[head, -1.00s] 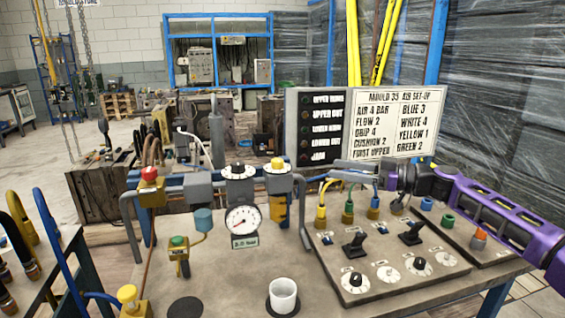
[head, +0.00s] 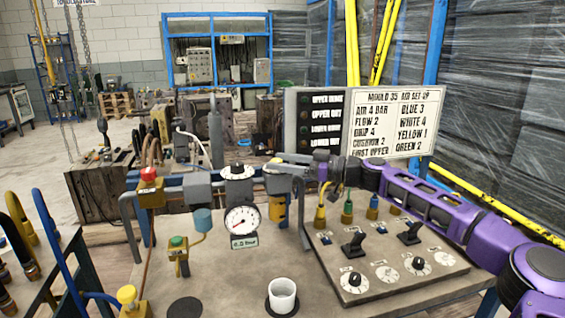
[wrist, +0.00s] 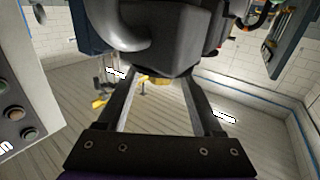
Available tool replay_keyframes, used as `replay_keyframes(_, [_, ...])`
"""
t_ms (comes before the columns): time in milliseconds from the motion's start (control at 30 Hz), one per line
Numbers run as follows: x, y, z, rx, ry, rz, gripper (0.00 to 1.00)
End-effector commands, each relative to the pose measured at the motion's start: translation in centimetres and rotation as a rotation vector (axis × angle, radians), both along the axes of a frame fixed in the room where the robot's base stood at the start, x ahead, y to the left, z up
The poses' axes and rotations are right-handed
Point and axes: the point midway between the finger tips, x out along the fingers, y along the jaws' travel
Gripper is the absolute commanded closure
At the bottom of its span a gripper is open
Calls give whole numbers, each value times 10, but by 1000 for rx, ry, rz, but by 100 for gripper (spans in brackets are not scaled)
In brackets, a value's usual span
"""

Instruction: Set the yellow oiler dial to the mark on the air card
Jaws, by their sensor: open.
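My gripper (head: 290,168) is open at the oiler (head: 277,184), reaching in from the right. In the head view its fingers cover the yellow dial on top, and the oiler's yellow lower part (head: 277,210) shows below. In the wrist view a bit of yellow (wrist: 158,80) shows between the open fingers, under a large grey body; contact cannot be told. The air card (head: 395,125) reads air 4 bar, flow 2, drip 4, cushion 2, blue 3, white 4, yellow 1, green 2. The dial's setting is hidden.
A black-and-white dial (head: 238,172) stands just left of the oiler, above a round gauge (head: 241,219). A control panel (head: 385,280) with levers, knobs and coloured hose fittings lies to the right. A white cup (head: 282,296) stands in front.

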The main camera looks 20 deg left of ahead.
Motion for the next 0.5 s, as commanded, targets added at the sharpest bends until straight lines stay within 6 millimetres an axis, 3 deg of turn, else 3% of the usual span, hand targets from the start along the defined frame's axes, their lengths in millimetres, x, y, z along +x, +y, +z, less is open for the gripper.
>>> replay_keyframes(167, [0,0,0,0,0,0,36])
replay_keyframes(500, [0,0,0,0,0,0,97])
